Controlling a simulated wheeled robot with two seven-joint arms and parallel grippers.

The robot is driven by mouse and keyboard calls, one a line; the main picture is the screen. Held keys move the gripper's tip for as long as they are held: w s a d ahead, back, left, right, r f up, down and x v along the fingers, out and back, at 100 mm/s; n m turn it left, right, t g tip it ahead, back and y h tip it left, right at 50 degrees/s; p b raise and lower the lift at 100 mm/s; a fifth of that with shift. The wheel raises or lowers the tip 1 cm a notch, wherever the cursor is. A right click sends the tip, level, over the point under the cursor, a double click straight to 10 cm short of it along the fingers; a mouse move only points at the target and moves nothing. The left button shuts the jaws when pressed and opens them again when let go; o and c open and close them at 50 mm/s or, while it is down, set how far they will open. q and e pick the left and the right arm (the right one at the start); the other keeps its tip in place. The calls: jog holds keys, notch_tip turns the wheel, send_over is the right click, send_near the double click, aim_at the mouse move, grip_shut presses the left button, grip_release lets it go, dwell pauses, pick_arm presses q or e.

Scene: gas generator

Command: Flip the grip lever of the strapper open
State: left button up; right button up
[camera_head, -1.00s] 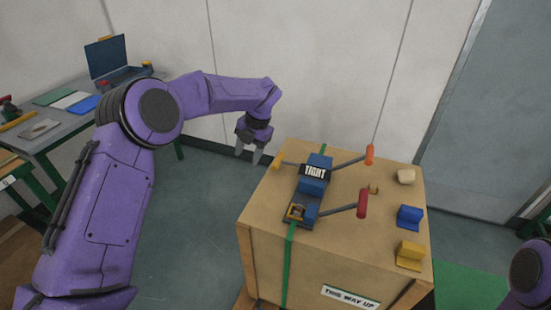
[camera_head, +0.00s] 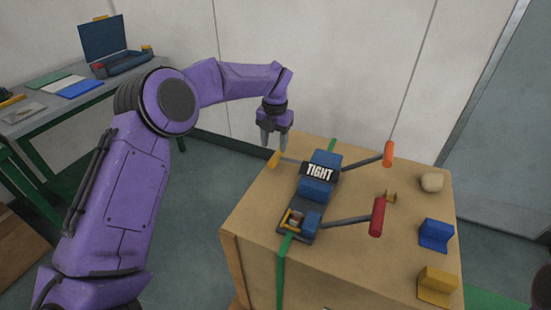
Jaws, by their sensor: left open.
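The strapper (camera_head: 311,192) is a blue and dark grey tool on top of a wooden crate (camera_head: 372,281), with a green strap (camera_head: 282,262) running under it. Its label reads TIGHT. Two levers with red-orange handles stick out to the right, a far one (camera_head: 388,154) and a near one (camera_head: 376,217). A short lever with a yellow-orange tip (camera_head: 274,160) sticks out to the left; I cannot tell which is the grip lever. My left gripper (camera_head: 273,142) points down, open and empty, just behind the yellow-orange tip near the crate's back-left edge. Contact cannot be made out.
Blue (camera_head: 436,235) and yellow (camera_head: 437,284) angle pieces and a pale lump (camera_head: 431,182) lie on the crate's right side.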

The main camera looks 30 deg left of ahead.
aim_at(273, 159)
pick_arm(q)
notch_tip(273, 159, down, 7)
jog(key=shift+s+r, duration=0.1)
jog(key=shift+r, duration=0.1)
grip_shut()
pick_arm(e)
jog(key=shift+r, duration=0.35)
pick_arm(q)
jog(key=shift+a+r, duration=0.1)
